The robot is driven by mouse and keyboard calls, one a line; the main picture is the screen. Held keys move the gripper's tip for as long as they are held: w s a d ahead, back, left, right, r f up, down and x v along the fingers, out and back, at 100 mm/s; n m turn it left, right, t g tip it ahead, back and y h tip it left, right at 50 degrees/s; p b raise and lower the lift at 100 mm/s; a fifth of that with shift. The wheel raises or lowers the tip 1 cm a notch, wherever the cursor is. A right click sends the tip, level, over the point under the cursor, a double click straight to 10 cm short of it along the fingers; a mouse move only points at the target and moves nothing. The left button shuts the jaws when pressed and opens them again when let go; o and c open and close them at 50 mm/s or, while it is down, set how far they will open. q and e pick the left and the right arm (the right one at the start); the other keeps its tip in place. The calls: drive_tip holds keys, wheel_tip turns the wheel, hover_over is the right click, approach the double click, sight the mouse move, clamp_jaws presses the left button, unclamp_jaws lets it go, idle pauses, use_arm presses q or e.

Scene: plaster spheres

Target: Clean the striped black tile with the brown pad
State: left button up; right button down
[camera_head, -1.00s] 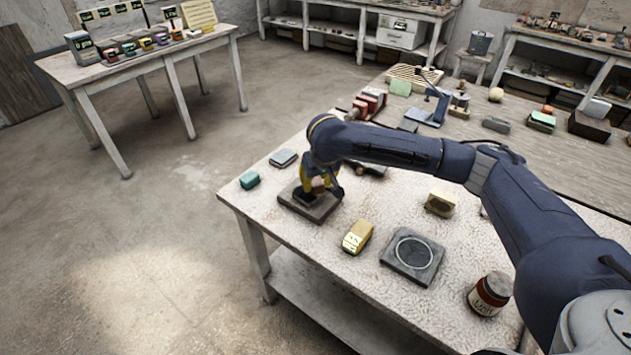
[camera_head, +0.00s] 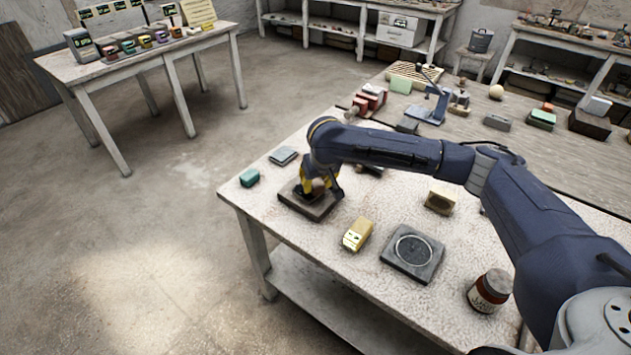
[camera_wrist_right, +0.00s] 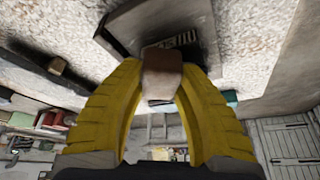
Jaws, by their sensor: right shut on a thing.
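My right gripper (camera_head: 311,190) is over a dark square tile (camera_head: 318,211) at the left end of the table, with its fingers pointing down. In the right wrist view its yellow fingers (camera_wrist_right: 160,85) are shut on a small brown pad (camera_wrist_right: 161,70). The tile also shows there behind the pad (camera_wrist_right: 122,22), with a patch of light and dark stripes (camera_wrist_right: 181,40) on a black area. The pad is at the tile's face; I cannot tell whether they touch. The pad covers part of the tile. My left gripper is not in view.
Near the tile lie a teal block (camera_head: 249,178), a grey block (camera_head: 284,156) and a yellow block (camera_head: 357,235). A grey tile with a ring mark (camera_head: 412,270), a beige block (camera_head: 440,201) and a jar (camera_head: 490,291) are further right. Bare tabletop lies between them.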

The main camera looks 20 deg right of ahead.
drive_tip(key=shift+s+f, duration=0.15)
drive_tip(key=shift+s, duration=0.6)
drive_tip(key=shift+w, duration=1.75)
drive_tip(key=shift+s, duration=1.75)
drive_tip(key=shift+w, duration=1.75)
drive_tip(key=shift+s+r, duration=0.85)
